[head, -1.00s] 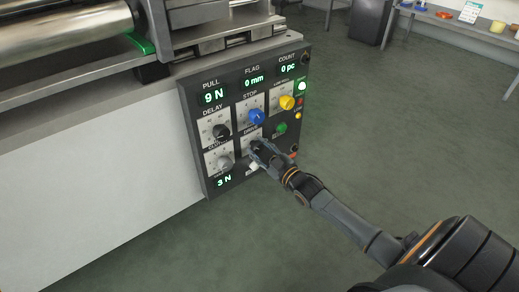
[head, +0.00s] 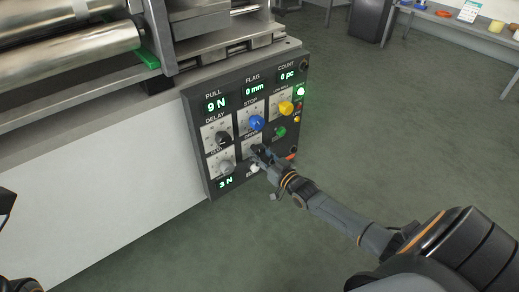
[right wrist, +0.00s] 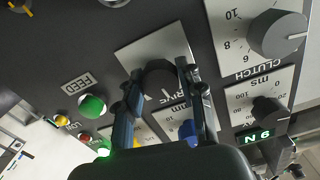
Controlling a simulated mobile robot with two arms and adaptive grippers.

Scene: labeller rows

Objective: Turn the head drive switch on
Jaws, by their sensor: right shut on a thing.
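The control panel (head: 199,148) is on the machine's end. Its DRIVE switch, a dark round knob on a light plate, is mostly hidden by my right gripper in the head view. In the right wrist view the black drive knob (right wrist: 159,79) sits between the two fingers, with a pale mark on it. My right gripper (head: 257,152) is shut on this knob; its fingers also show in the right wrist view (right wrist: 160,75). Dark parts, likely of my left arm, show at the left edge of the head view; its jaw state cannot be made out.
Close around the knob are the blue STOP knob (head: 256,123), the yellow knob (head: 285,107), the green FEED button (head: 280,132), the black DELAY knob (head: 223,138) and the grey CLUTCH knob (head: 226,168). Steel rollers (head: 70,55) lie above left. The floor (head: 400,130) at right is clear.

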